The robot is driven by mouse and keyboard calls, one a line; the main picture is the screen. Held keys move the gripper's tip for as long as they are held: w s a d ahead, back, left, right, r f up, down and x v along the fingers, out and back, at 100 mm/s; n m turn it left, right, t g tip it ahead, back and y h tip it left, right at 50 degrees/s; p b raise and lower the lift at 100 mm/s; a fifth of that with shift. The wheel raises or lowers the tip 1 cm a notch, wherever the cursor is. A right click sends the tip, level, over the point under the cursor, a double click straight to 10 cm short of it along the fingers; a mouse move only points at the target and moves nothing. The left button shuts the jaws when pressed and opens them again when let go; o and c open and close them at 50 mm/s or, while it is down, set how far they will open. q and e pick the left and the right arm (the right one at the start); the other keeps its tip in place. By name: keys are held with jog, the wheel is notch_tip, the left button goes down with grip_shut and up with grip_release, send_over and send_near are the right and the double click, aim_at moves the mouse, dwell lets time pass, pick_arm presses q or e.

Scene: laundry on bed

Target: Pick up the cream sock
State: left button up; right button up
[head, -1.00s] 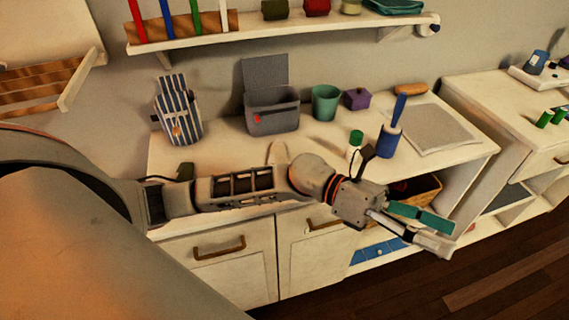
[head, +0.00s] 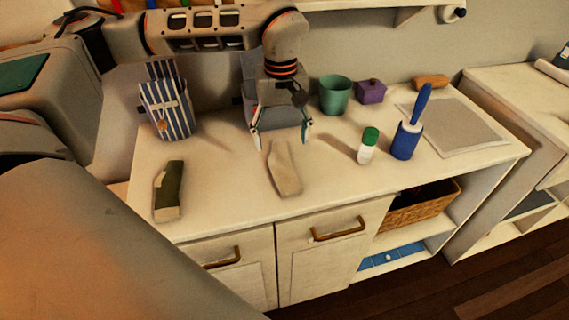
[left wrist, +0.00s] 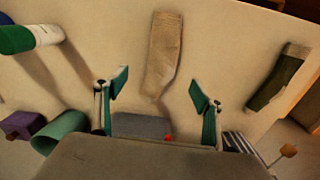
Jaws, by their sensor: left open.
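The cream sock (head: 285,170) lies flat on the white counter, near the middle of its front part. It also shows in the left wrist view (left wrist: 163,50), beyond and between the fingertips. My left gripper (head: 282,140) is open and empty, pointing down just behind the sock's far end. Its two fingers show apart in the left wrist view (left wrist: 158,92). I cannot tell its exact height above the counter. My right gripper is not in view.
A dark green sock (head: 168,190) lies to the left on the counter (head: 225,195). A grey bin (head: 275,108) stands behind my gripper. A striped bag (head: 167,112), green cup (head: 335,95), green-capped bottle (head: 368,147) and blue roller (head: 406,140) stand around.

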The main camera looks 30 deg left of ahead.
aim_at(282, 164)
pick_arm(q)
jog(key=shift+a+f, duration=0.15)
jog(key=shift+f, duration=0.25)
jog(key=f, duration=0.4)
jog(key=f+b, duration=0.1)
jog(key=f, duration=0.1)
jog(key=shift+s+d+f, duration=0.2)
jog(key=shift+d+f, duration=0.1)
jog(key=shift+f, duration=0.1)
jog(key=c, duration=1)
